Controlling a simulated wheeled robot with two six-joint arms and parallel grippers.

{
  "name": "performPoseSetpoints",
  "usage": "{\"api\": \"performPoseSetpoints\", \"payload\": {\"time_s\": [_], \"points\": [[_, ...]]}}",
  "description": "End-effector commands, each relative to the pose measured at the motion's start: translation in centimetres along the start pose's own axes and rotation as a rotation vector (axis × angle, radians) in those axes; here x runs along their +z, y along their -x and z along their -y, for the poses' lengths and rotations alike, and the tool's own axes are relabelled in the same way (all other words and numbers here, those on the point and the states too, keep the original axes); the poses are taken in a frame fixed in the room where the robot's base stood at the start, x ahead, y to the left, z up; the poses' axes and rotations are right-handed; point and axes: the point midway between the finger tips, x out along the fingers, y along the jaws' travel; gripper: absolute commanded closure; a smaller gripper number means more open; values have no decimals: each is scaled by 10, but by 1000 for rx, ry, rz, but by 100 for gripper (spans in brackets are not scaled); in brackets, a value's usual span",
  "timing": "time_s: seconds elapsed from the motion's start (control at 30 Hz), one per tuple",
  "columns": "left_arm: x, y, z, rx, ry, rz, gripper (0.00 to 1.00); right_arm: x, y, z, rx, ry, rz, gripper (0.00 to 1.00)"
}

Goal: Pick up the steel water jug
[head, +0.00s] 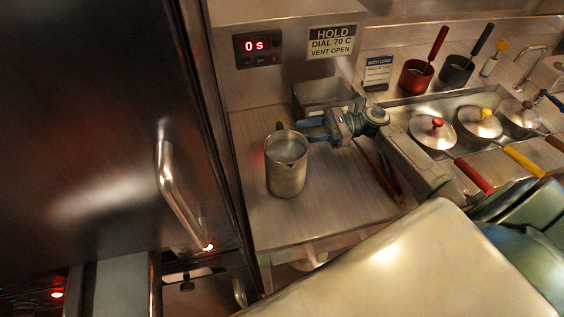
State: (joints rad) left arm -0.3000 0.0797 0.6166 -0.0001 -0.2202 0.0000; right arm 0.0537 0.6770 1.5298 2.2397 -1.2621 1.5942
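The steel water jug (286,172) stands upright on the steel counter, left of centre, with its open top showing a pale inside. A dark part, probably its handle, rises at the back of its rim. My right gripper (305,131) reaches in from the right at the height of the jug's rim, its fingers pointing left just behind and beside the rim. The fingers look spread apart with nothing between them. I cannot tell whether they touch the jug. My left gripper is not in view.
A steel bin (322,93) stands behind my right gripper. Red-brown tongs (382,172) lie right of the jug. Several lidded pans (433,132) sit at the right. A dark door with a steel handle (175,185) closes off the left. The counter (310,215) before the jug is clear.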

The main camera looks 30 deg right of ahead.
Motion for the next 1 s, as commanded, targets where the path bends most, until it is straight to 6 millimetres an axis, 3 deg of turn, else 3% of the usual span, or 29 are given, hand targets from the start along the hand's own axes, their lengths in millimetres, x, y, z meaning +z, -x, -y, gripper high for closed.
{"api": "performPoseSetpoints", "payload": {"time_s": [0.2, 0.47, 0.7, 1.0], "points": [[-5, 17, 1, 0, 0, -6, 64, 5, -33, 0, 0, 0, 4, 60], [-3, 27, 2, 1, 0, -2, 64, 6, -51, 2, 0, 0, 4, 60], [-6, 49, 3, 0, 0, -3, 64, 8, -84, 5, 0, -1, 4, 60], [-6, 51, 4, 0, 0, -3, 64, 3, -94, 4, 1, 0, 0, 60]]}}
